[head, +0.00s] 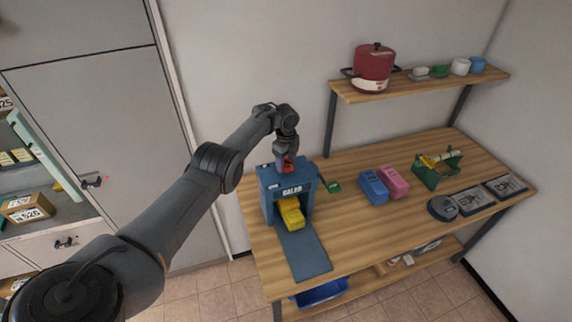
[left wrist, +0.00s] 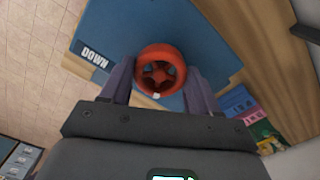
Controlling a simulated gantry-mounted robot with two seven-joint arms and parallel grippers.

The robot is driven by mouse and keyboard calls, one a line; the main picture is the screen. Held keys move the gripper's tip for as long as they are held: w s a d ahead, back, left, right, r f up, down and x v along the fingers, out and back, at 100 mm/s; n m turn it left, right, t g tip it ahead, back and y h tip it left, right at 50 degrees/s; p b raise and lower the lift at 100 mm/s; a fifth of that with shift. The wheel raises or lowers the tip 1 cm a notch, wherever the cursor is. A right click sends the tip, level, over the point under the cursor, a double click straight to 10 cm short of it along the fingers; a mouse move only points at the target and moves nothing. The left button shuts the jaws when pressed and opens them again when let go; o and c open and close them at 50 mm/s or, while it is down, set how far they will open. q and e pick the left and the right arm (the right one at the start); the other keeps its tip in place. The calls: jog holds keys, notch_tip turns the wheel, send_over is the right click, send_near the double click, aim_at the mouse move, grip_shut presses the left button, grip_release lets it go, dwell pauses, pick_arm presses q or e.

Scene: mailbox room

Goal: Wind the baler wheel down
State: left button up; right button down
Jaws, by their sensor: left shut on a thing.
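The blue baler (head: 284,186) stands on the left part of the wooden table, with yellow material (head: 291,214) in its opening. Its red wheel (left wrist: 160,72) sits on top, beside a "DOWN" label (left wrist: 94,58) in the left wrist view. My left gripper (left wrist: 160,84) comes from above with one finger on each side of the wheel, shut on it. In the head view the left gripper (head: 287,161) covers most of the wheel. My right gripper is not in view.
Blue and pink blocks (head: 384,184), a green holder (head: 437,168) and flat dark devices (head: 472,201) stand to the right on the table (head: 345,228). A wall shelf (head: 425,83) holds a red pot (head: 373,67) and cups. A grey door is behind my left arm.

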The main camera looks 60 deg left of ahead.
pick_arm(q)
jog(key=m+b, duration=0.1)
jog(key=m, duration=0.2)
jog(key=shift+m, duration=0.3)
jog(key=m+b, duration=0.1)
jog(key=m, duration=0.2)
jog(key=shift+m+b, duration=0.4)
jog(key=m+b, duration=0.1)
jog(key=m, duration=0.3)
jog(key=shift+m+b, duration=0.35)
jog(key=shift+m, duration=1.35)
jog(key=o, duration=1.1)
jog(key=shift+c, duration=0.2)
jog(key=shift+r, duration=0.15)
